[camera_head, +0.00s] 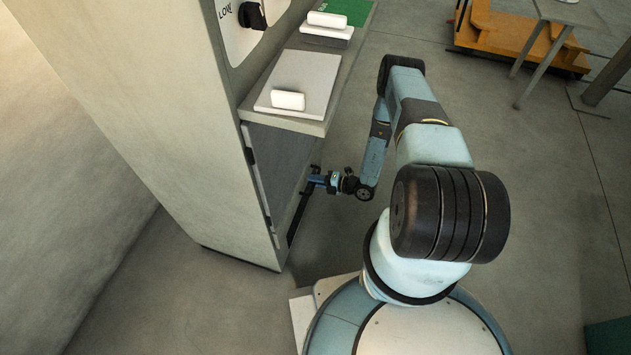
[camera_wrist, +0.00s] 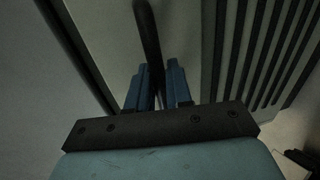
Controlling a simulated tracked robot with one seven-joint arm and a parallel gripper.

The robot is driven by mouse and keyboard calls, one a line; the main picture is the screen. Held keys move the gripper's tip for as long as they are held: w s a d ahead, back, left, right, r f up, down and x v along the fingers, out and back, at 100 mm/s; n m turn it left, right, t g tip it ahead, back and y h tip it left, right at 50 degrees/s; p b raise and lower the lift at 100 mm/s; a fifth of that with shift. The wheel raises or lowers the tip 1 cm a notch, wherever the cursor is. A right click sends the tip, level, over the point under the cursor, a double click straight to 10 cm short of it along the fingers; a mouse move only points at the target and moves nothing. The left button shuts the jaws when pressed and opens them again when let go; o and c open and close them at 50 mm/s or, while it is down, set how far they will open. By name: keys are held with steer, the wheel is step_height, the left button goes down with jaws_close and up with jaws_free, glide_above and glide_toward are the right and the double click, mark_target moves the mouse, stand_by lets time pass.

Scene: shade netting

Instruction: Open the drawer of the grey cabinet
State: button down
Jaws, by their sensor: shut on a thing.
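The grey cabinet (camera_head: 275,175) stands left of my arm in the head view, below a projecting ledge. A dark, slim bar handle (camera_head: 297,220) runs along its front face. My gripper (camera_head: 313,183) is at the upper end of this bar, its blue fingers pointing left toward the cabinet. In the wrist view the dark bar handle (camera_wrist: 148,40) passes between the blue fingers of my gripper (camera_wrist: 155,88), which is shut on it. The drawer's edges are not clear, so I cannot tell how far it stands out.
A tall pale housing with a black knob (camera_head: 251,15) marked LOW rises at left. White blocks (camera_head: 288,100) sit on the ledge (camera_head: 315,127). An orange wooden platform (camera_head: 505,38) and table legs stand at the back right.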

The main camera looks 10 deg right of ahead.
steer(key=shift+s+d+f, duration=0.1)
steer(key=shift+d, duration=0.05)
stand_by(0.3)
steer(key=f+v, duration=0.2)
steer(key=v, duration=0.8)
steer(key=f+v, duration=0.2)
steer(key=v, duration=0.9)
steer(key=shift+s+d+f, duration=0.2)
steer(key=shift+s+d, duration=0.3)
steer(key=shift+d, duration=0.05)
steer(key=c, duration=1.4)
jaws_free()
steer(key=shift+o, duration=0.8)
steer(key=shift+r, duration=0.1)
steer(key=v, duration=1.3)
steer(key=shift+s+d, duration=0.15)
steer(key=shift+d, duration=0.15)
